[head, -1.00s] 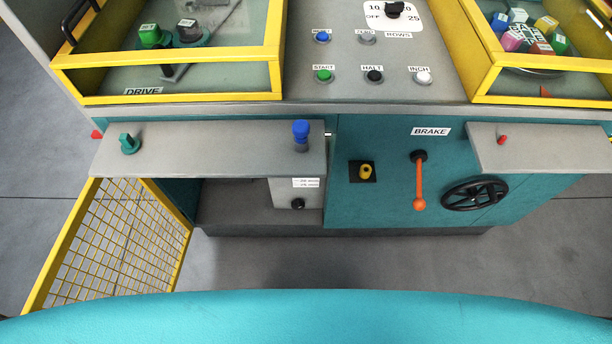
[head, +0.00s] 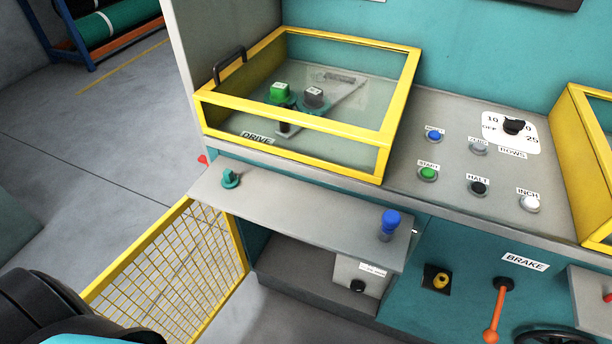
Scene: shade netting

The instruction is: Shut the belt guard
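A yellow-framed wire mesh panel (head: 172,270), which looks like the belt guard, stands swung out at the lower left in the head view. Its right edge is by the left end of an open compartment (head: 300,268) under the grey shelf (head: 310,217). Its lower left part is hidden behind a black and teal part of my own body. A yellow-framed clear cover (head: 386,128) with a black handle (head: 229,64) sits over the part labelled DRIVE and looks down. Neither of my grippers is in view.
The grey shelf juts out over the compartment, with a teal knob (head: 230,178) and a blue knob (head: 390,222) on it. An orange brake lever (head: 497,312) is at the lower right. The floor (head: 90,150) left of the machine is clear.

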